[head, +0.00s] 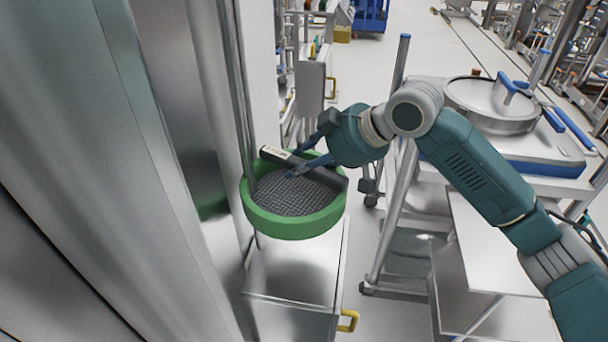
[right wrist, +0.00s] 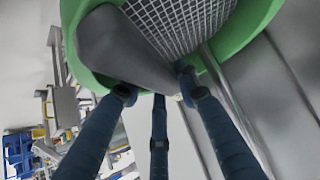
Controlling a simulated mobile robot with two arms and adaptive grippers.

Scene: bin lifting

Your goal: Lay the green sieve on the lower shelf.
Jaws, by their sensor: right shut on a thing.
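The green sieve (head: 292,226) is a round green ring with a grey mesh and a dark grey bar across its top. My right gripper (head: 303,160) is shut on the sieve at this bar and holds it above a metal cabinet. In the right wrist view the sieve (right wrist: 255,22) fills the top, with the fingers of the right gripper (right wrist: 155,92) at its grey bar. A trolley at the right has a low metal shelf (head: 408,246); whether it is the task's lower shelf I cannot tell. My left gripper is not in view.
A metal cabinet (head: 290,285) with a yellow handle stands below the sieve. Tall metal panels (head: 85,150) close off the left side. A lidded metal pot (head: 490,105) stands on the trolley top, with blue handles around it. Open floor (head: 440,50) lies at the back.

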